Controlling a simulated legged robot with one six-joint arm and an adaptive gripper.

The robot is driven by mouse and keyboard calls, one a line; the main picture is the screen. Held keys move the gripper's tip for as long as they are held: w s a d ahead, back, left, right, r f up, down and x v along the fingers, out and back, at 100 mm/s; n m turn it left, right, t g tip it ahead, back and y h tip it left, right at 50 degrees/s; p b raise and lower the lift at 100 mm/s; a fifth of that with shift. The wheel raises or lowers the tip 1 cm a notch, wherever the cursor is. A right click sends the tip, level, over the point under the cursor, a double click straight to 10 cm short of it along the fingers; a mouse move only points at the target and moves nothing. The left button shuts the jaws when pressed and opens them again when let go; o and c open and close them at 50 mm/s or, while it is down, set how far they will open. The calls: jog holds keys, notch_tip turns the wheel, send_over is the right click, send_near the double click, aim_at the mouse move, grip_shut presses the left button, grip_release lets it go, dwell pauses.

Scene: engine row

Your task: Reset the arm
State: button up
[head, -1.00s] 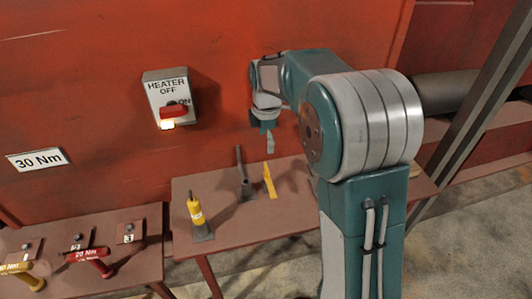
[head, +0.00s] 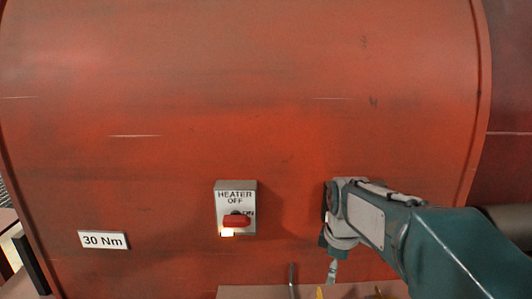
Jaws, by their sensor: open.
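My arm enters from the lower right in the head view. My gripper (head: 332,270) hangs down at its end, in front of the red wall and to the right of the heater switch. It is open, and I see nothing held in it. Its fingertips are small and partly overlapping in this view. The forearm is bent over towards the wall.
A "30 Nm" sign (head: 103,240) is at left. A tabletop (head: 250,292) shows at the bottom edge, with tool tops.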

jog(key=s+r+m+t, duration=0.1)
jog(key=s+m+t, duration=0.3)
jog(key=s+m, duration=0.9)
jog(key=s, duration=0.7)
jog(key=shift+s+r, duration=0.15)
jog(key=shift+r, duration=0.05)
